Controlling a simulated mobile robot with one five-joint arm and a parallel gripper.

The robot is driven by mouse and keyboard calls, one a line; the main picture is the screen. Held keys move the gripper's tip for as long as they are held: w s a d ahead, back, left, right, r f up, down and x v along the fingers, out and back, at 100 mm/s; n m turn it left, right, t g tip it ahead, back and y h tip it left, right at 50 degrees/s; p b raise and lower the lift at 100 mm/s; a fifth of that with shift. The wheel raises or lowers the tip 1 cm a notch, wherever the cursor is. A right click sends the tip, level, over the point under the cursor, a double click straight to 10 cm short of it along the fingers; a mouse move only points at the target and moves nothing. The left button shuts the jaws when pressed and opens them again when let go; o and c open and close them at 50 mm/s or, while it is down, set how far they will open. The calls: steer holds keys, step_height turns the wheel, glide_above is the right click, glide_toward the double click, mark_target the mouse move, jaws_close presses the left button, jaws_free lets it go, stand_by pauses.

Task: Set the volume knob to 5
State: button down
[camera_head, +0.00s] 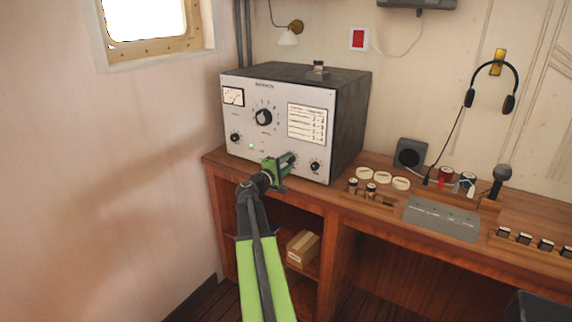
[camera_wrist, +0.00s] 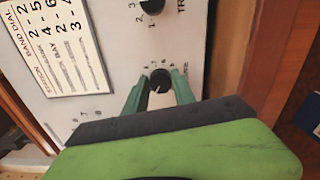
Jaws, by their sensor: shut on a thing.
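A grey radio set (camera_head: 250,140) stands on the wooden desk, with several black knobs on its pale front. My gripper (camera_head: 285,163) is at the lower front of the set, left of the lower right knob (camera_head: 314,166), and hides the knob behind it. In the wrist view the two green fingers (camera_wrist: 160,88) are shut on a small black knob (camera_wrist: 160,77), one on each side. A pale pointer mark shows on this knob, toward the picture's bottom. Small digits surround it, and its name is too small and partly hidden to read, so I cannot tell its exact setting.
A neighbouring knob (camera_wrist: 152,5) shows at the top of the wrist view. A large dial (camera_head: 264,117) and a printed card (camera_head: 307,123) are above my gripper. A speaker (camera_head: 409,154), headset (camera_head: 491,88) and microphone (camera_head: 500,180) are to the right.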

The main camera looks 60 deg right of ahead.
steer(key=m, duration=0.6)
steer(key=shift+w, duration=0.15)
steer(key=m, duration=0.7)
steer(key=shift+f, duration=0.15)
stand_by(0.4)
steer(key=c, duration=1.1)
jaws_free()
steer(key=shift+o, duration=0.2)
steer(key=shift+a+m, duration=0.3)
steer(key=shift+a, duration=0.15)
steer(key=a, duration=1.6)
steer(key=shift+a, duration=0.25)
